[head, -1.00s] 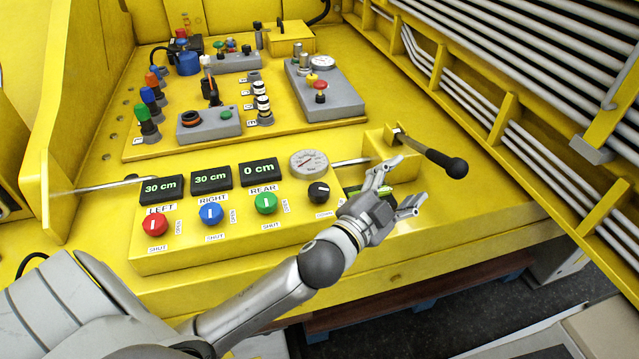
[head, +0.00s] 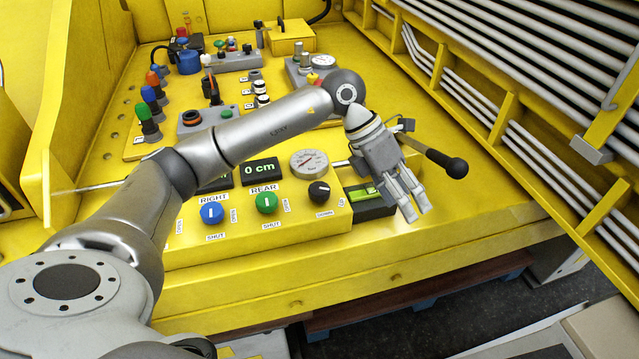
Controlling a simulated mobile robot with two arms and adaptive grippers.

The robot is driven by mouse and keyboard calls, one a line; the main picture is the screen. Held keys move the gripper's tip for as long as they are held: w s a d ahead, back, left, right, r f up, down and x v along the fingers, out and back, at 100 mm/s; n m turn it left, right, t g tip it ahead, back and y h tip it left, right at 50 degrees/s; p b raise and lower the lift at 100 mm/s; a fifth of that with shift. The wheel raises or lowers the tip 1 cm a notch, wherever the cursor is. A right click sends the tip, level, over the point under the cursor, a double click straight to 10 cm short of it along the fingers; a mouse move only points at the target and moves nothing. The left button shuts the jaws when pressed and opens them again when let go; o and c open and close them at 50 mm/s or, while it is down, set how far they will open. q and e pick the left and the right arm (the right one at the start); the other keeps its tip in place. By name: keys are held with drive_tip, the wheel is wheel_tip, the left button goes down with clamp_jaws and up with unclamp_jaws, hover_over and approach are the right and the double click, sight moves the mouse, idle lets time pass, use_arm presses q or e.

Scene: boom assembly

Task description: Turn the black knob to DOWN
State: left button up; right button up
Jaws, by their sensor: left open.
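The black knob (head: 319,192) sits at the right end of the row of knobs on the yellow front panel (head: 290,243). Its label DOWN (head: 324,215) is below it, and another small label is to its lower right. The way its pointer faces is too small to tell. My left gripper (head: 417,213) is to the right of the knob, apart from it. Its fingers point down, open and empty. My right gripper is not in view.
The blue knob (head: 212,213) and green knob (head: 266,203) stand left of the black one. A round gauge (head: 309,163) is above it. A black-handled lever (head: 447,163) sticks out behind my gripper. A green-lit black box (head: 366,203) is beside the panel. My arm hides the red knob.

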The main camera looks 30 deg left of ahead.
use_arm(q)
drive_tip(key=w+a+r+n+y, duration=0.1)
drive_tip(key=a+y, duration=0.3)
drive_tip(key=a, duration=0.7)
wheel_tip(320, 180, up, 2)
drive_tip(key=n+y, duration=0.1)
drive_tip(key=y, duration=0.2)
hover_over(319, 188)
drive_tip(key=shift+g, duration=0.3)
wheel_tip(319, 188, down, 9)
drive_tip(key=p, duration=0.3)
drive_tip(key=shift+f, duration=0.7)
